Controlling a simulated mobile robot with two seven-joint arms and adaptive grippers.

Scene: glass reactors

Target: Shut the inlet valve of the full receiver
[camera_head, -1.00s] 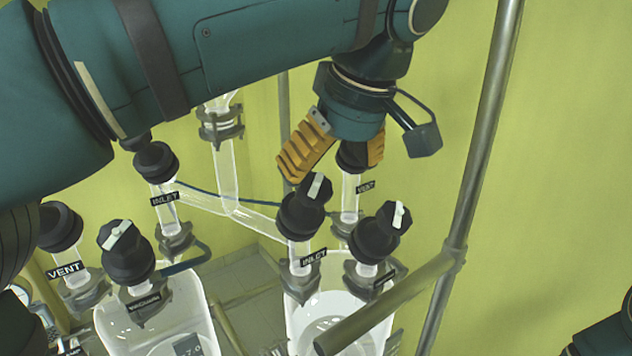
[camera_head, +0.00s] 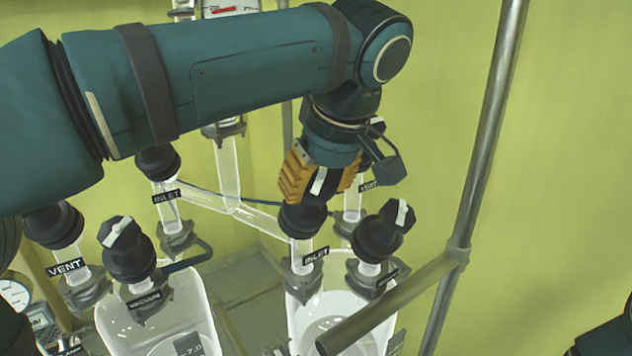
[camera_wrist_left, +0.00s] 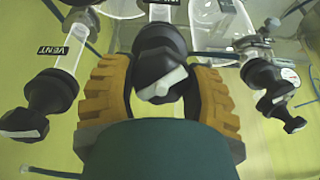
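The right receiver (camera_head: 300,322) is clear glass with a pale content inside; its fill level is hard to read. Its inlet valve has an INLET label (camera_head: 316,256) and a black knob (camera_head: 302,217) with a white bar on top. My left gripper (camera_head: 320,188) is at this knob, with its yellow ribbed fingers on either side. In the left wrist view the knob (camera_wrist_left: 160,72) sits between the two fingers, and narrow gaps seem to show beside it. The gripper looks open around it. The knob's far side is hidden. My right gripper is not in view.
Another black-capped valve (camera_head: 378,235) stands close to the right of the inlet. A left receiver (camera_head: 195,310) carries a VACUUM valve (camera_head: 127,250); VENT (camera_head: 57,228) and another INLET (camera_head: 158,163) valve stand nearby. A metal rail (camera_head: 395,298) and post (camera_head: 480,150) border the right.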

